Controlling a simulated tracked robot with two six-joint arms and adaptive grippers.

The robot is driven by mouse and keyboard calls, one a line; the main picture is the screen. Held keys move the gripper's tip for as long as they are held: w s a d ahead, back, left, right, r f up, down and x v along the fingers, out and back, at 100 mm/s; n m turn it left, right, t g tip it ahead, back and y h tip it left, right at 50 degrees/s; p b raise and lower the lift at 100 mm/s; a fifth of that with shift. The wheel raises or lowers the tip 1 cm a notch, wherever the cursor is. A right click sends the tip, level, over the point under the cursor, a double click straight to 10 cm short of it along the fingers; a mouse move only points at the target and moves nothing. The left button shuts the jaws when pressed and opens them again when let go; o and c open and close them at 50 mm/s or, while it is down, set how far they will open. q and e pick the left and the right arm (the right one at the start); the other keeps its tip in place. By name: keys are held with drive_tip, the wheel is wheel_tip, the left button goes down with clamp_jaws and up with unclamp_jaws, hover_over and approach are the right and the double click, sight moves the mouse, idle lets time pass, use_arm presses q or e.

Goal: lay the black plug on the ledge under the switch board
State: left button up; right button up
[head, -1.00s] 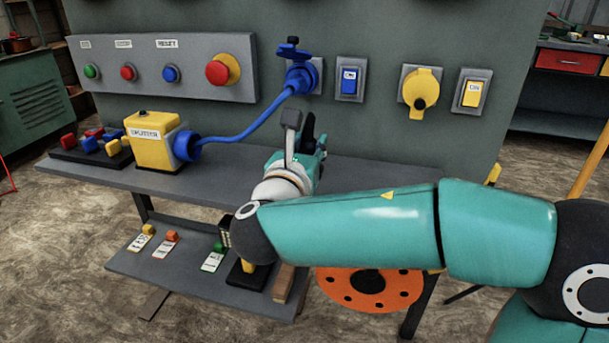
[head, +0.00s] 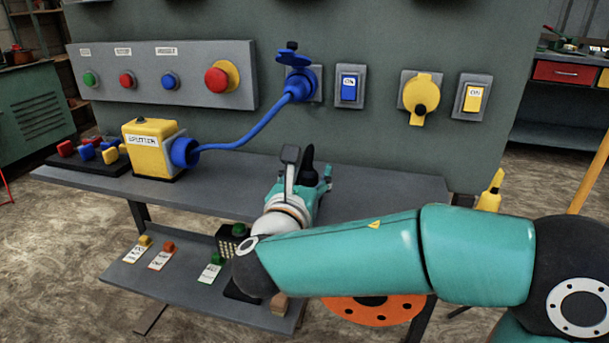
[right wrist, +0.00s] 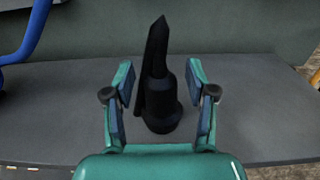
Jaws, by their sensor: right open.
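The black plug (head: 308,160) stands roughly upright on the grey ledge (head: 400,184) under the switch board (head: 420,140). In the right wrist view the plug (right wrist: 161,95) has a wide round base and a pointed top, and its base appears to rest on the ledge. My right gripper (right wrist: 162,85) is open, with one finger on each side of the plug and a gap to both. In the head view the right gripper (head: 306,172) partly hides the plug's lower part. My left gripper is not in view.
A yellow splitter box (head: 152,150) with a blue plug and cable (head: 250,134) stands left on the ledge. The cable runs up to a blue socket (head: 303,80). A yellow-covered socket (head: 421,95) is to the right. The ledge right of the gripper is clear.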

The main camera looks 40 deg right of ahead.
drive_tip(key=p+v, duration=0.2)
drive_tip(key=v, duration=1)
drive_tip(key=shift+p, duration=0.35)
